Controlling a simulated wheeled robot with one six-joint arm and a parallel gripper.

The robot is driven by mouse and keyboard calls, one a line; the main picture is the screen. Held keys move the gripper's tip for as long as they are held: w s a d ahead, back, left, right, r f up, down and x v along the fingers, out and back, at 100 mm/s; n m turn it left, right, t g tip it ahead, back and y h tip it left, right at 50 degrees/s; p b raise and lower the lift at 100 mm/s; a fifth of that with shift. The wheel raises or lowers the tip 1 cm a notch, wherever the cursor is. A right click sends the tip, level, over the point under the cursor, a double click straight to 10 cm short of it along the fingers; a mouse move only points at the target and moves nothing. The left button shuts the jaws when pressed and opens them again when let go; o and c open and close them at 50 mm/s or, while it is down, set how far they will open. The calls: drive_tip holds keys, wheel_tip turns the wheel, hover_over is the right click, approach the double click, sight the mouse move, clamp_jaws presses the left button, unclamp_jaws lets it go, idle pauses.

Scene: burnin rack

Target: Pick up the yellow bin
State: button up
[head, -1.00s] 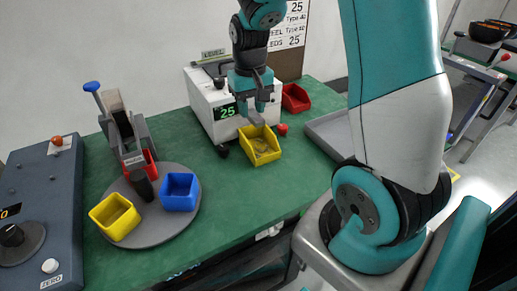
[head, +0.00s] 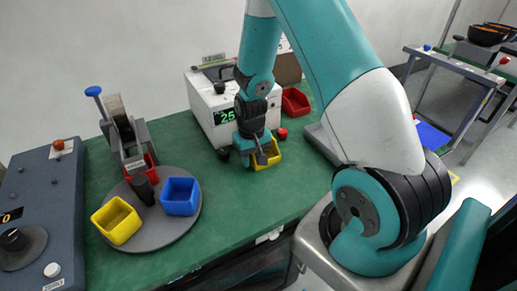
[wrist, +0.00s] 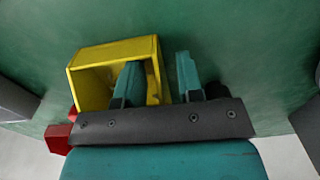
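A yellow bin (head: 274,156) stands on the green bench in front of the white box, partly hidden by my gripper (head: 264,156) in the head view. In the wrist view the yellow bin (wrist: 90,54) is tilted in the picture with its opening showing. My gripper (wrist: 159,66) is open there, one finger inside the bin and the other outside, with the bin's right wall between them. A gap shows between the wall and the outer finger. A second yellow bin (head: 117,221) sits on the grey round turntable (head: 160,236) at the left.
A blue bin (head: 180,197) and a red bin (head: 151,168) are also on the turntable, by a dispenser (head: 124,132). The white box (head: 208,103) with a green "25" display stands behind my gripper. Another red bin (head: 295,102) is beside it. The front middle of the bench is clear.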

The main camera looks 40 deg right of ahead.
drive_tip(key=shift+f, duration=0.3)
clamp_jaws()
drive_tip(key=shift+r, duration=0.25)
